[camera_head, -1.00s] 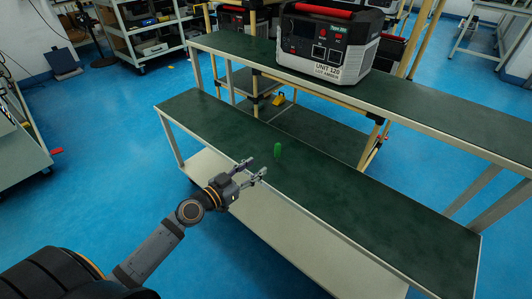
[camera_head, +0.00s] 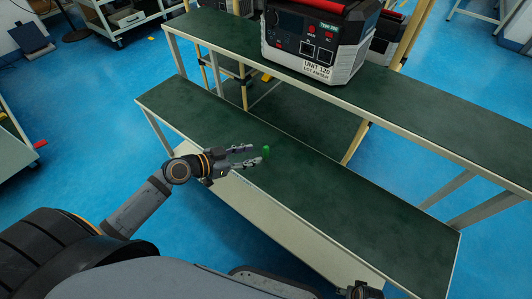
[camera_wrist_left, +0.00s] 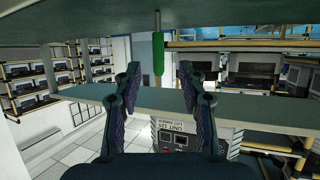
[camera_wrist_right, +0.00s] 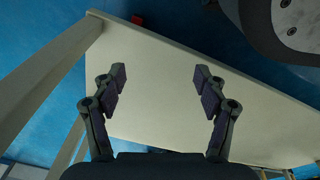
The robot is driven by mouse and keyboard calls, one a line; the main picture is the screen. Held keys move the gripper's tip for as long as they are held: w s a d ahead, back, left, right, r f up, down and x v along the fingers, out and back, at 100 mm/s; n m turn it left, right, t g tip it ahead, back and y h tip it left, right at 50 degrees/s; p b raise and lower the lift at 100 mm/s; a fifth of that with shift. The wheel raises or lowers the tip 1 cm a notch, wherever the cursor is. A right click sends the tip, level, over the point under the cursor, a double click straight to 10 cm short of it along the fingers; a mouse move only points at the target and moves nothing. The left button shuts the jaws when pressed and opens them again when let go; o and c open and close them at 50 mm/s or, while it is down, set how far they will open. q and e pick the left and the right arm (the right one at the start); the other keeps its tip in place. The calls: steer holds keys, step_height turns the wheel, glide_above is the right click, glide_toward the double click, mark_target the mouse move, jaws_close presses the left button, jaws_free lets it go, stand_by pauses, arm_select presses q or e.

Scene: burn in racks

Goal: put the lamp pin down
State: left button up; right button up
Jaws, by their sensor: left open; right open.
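The lamp pin (camera_head: 266,152) has a green handle and stands upright on the dark green lower bench top (camera_head: 330,190). In the left wrist view, which looks inverted, its green handle (camera_wrist_left: 158,54) and thin grey shaft meet the bench surface at the top. My left gripper (camera_head: 255,155) is open at the pin, with its fingertips (camera_wrist_left: 160,75) on either side of the handle's line. I see no finger closed on it. My right gripper (camera_wrist_right: 160,80) is open and empty, facing a pale panel (camera_wrist_right: 155,120). Only a bit of it shows at the head view's bottom edge.
A large power unit (camera_head: 315,45) labelled UNIT 120 sits on the raised back shelf (camera_head: 420,125). The lower bench is otherwise clear on both sides of the pin. Carts stand at the left.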

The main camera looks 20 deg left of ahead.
mark_target(266, 151)
arm_select(q)
steer(key=shift+w+d+f, duration=0.2)
steer(key=shift+w+d, duration=0.25)
steer(key=x, duration=0.4)
steer(key=shift+w+d+r, duration=0.1)
steer(key=shift+w+d, duration=0.35)
jaws_close()
arm_select(e)
steer(key=shift+w+a+r, duration=0.2)
steer(key=shift+w+r, duration=0.3)
steer(key=shift+r, duration=0.2)
